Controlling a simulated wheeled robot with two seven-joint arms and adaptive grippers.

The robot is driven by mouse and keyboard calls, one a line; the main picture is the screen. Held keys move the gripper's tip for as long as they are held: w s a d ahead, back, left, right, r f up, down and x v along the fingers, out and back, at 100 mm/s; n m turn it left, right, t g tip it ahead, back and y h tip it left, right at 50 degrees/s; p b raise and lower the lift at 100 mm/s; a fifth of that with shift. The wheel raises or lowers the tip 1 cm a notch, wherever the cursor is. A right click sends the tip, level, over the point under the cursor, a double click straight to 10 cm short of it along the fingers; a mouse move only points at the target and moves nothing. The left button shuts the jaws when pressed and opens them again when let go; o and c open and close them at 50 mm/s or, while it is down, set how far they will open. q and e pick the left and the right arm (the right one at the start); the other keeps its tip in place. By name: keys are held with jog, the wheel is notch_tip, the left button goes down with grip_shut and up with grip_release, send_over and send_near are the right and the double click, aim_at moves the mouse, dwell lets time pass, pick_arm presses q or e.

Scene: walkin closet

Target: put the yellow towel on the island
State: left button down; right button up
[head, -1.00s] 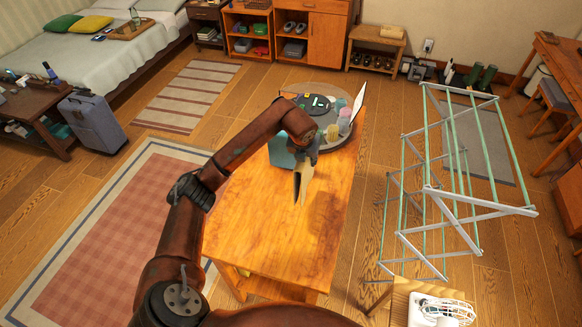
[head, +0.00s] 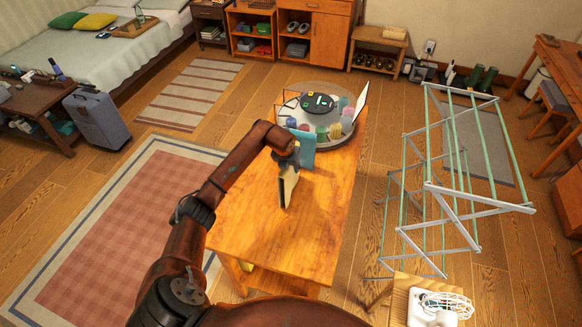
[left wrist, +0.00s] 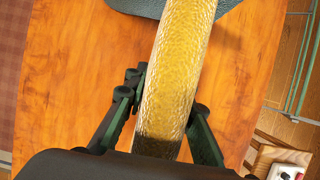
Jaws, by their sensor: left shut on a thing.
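The yellow towel (left wrist: 178,75) is a thick, fuzzy, folded strip between the fingers of my left gripper (left wrist: 165,125) in the left wrist view. In the head view my left gripper (head: 288,163) holds the towel (head: 288,187) upright over the middle of the wooden island (head: 290,243). Whether the towel's lower edge touches the top is unclear. A teal folded item (head: 304,146) stands just behind the gripper, and its dark textured side (left wrist: 165,6) shows beyond the towel in the left wrist view. My right gripper is not in view.
A round tray (head: 352,127) with several colourful items fills the island's far end. A drying rack (head: 455,190) stands to the right. A small stool with a white device (head: 440,305) is at the front right. The island's near and right top is bare.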

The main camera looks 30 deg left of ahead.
pick_arm(q)
jog(key=shift+s+r, duration=0.1)
jog(key=shift+r, duration=0.05)
jog(key=c, duration=2.1)
grip_release()
jog(key=shift+f, duration=0.2)
jog(key=o, duration=0.5)
jog(key=v, duration=1.2)
jog(key=shift+r, duration=0.1)
